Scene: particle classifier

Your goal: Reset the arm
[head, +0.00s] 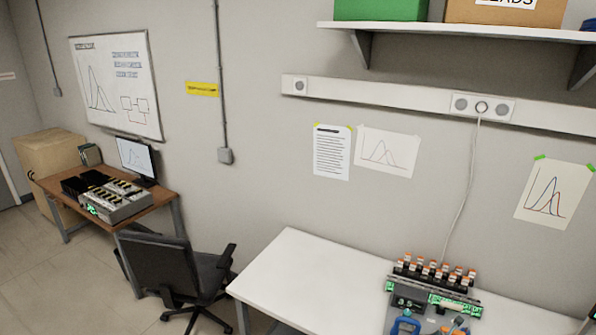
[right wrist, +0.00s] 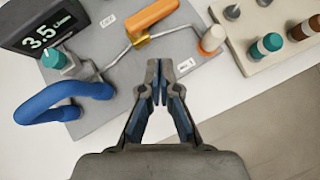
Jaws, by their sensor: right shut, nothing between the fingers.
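My right gripper (right wrist: 160,88) shows in the right wrist view with its fingertips together and nothing between them. It hangs over a grey device plate (right wrist: 110,122), beside a bent metal tube with a brass fitting (right wrist: 138,38) and an orange cylinder (right wrist: 152,16). A blue hose (right wrist: 62,98) curves to the left of the fingers. From this angle I cannot tell how high the gripper is above the plate. My left gripper is in neither view, and the head view shows no gripper.
A pale rack (right wrist: 245,55) with capped vials is at the upper right. In the head view, the white table (head: 310,270) is clear left of the device. An office chair (head: 165,265) stands further left.

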